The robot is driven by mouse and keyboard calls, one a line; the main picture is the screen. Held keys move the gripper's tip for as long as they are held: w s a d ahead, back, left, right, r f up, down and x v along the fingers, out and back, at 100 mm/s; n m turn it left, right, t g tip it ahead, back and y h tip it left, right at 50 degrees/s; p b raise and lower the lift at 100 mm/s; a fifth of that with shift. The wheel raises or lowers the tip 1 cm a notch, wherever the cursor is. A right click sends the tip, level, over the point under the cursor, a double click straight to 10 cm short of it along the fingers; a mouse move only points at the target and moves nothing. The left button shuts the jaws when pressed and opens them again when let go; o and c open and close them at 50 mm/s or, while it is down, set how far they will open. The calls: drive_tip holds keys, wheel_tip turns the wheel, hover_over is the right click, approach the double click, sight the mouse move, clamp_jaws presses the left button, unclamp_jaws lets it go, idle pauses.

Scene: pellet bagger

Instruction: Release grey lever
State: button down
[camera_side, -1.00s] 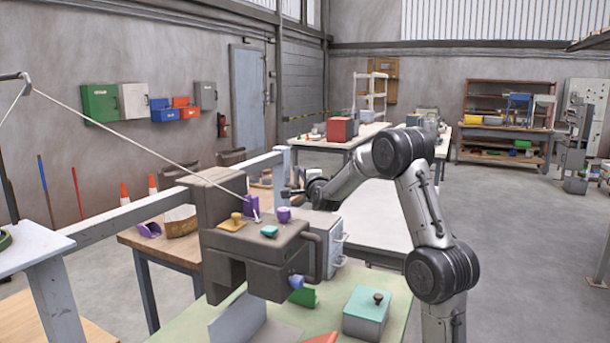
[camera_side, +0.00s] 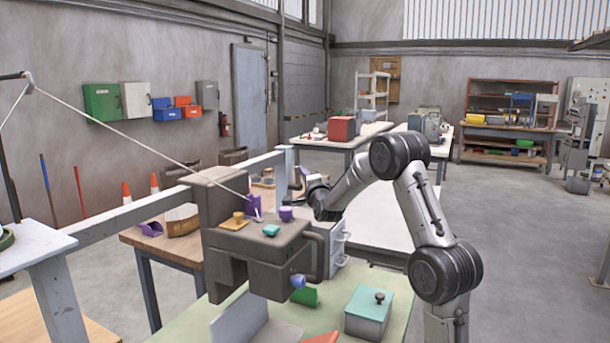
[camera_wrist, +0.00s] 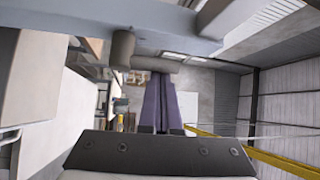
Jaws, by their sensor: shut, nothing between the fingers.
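A grey-brown machine (camera_side: 258,242) stands on the green bench top. A grey bent handle (camera_side: 319,250), which may be the grey lever, hangs at its right side. My gripper (camera_side: 300,182) is beyond the machine's back right corner in the side view, above its top; its fingertips are too small to make out there. In the wrist view my two purple-grey fingers (camera_wrist: 160,78) are shut together and empty. A grey bar with a round end (camera_wrist: 122,48) crosses just beyond their tips; I cannot tell whether they touch it or whether it is the lever.
A cord slants down to the machine's top. A pale rail (camera_side: 130,213) runs behind.

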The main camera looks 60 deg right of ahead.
sight(298, 188)
drive_tip(key=n+t, duration=0.1)
drive_tip(key=a+n+t, duration=0.1)
drive_tip(key=n, duration=0.1)
drive_tip(key=f+n+t+h, duration=0.1)
drive_tip(key=t, duration=0.1)
drive_tip(key=shift+a+n, duration=0.3)
drive_tip(key=shift+a, duration=0.1)
drive_tip(key=n+t, duration=0.3)
drive_tip(key=shift+a+f+y, duration=0.3)
drive_tip(key=shift+a, duration=0.1)
drive_tip(key=shift+a+f+n, duration=0.1)
drive_tip(key=shift+a+n, duration=0.2)
drive_tip(key=shift+n, duration=0.1)
drive_tip(key=shift+a+f, duration=0.25)
drive_tip(key=shift+f, duration=0.3)
drive_tip(key=shift+w+f, duration=0.1)
drive_tip(key=shift+f, duration=0.05)
wheel_tip(298, 188, up, 4)
drive_tip(key=s+d, duration=0.1)
drive_tip(key=s+a+f, duration=0.2)
drive_tip(key=s+f, duration=0.4)
drive_tip(key=f, duration=0.1)
drive_tip(key=shift+s+a, duration=0.15)
drive_tip(key=shift+s, duration=0.1)
